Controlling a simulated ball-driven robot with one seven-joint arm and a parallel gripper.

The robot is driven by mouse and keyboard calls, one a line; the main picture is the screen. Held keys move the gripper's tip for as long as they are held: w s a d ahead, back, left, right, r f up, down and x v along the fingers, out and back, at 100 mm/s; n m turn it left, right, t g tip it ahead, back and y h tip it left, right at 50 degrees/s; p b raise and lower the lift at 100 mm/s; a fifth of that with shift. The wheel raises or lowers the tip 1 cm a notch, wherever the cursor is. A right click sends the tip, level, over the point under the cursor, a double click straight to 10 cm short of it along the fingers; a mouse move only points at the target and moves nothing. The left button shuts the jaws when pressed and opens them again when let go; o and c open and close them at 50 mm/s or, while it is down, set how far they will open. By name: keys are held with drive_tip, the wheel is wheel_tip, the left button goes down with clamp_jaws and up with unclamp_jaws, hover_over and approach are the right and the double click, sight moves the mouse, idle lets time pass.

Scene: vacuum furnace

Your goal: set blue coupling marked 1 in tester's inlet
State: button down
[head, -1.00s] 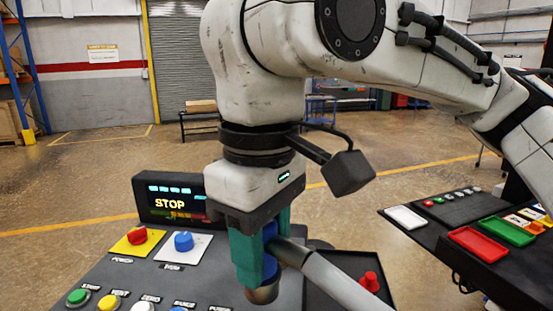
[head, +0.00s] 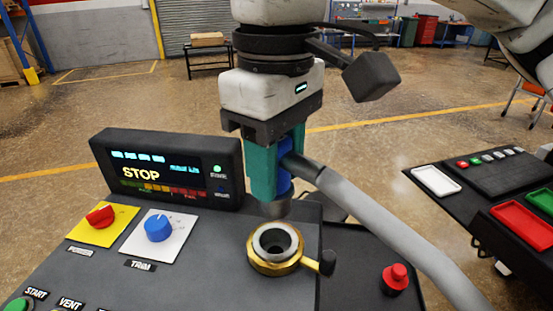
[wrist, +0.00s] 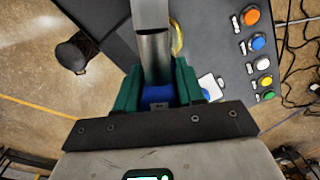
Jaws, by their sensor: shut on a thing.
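My gripper (head: 270,178) has green fingers shut on the blue coupling (head: 285,180), which has a metal lower end and a thick grey hose running off to the right. The coupling also shows between the fingers in the wrist view (wrist: 157,95). I cannot read a mark on it. The tester's inlet (head: 275,243) is a brass ring around a dark hole, with a black side knob, on the panel's right part. The coupling is held upright above the inlet, apart from it, and slightly behind it in the head view.
A display reading STOP (head: 168,170) stands behind the panel. A red knob (head: 101,215), a blue knob (head: 158,228) and several buttons are on its left. A red button (head: 396,277) is at right. A side table holds red (head: 522,226) and green trays.

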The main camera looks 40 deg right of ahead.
sight(277, 212)
drive_tip(key=shift+f+b, duration=3.4)
drive_tip(key=shift+f, duration=0.05)
drive_tip(key=shift+a+f, duration=0.1)
drive_tip(key=shift+f, duration=0.45)
drive_tip(key=shift+f, duration=0.25)
drive_tip(key=c, duration=0.6)
unclamp_jaws()
wheel_tip(277, 212, up, 11)
drive_tip(key=shift+f+p, duration=0.1)
drive_tip(key=shift+p, duration=0.25)
drive_tip(key=shift+s+a, duration=0.1)
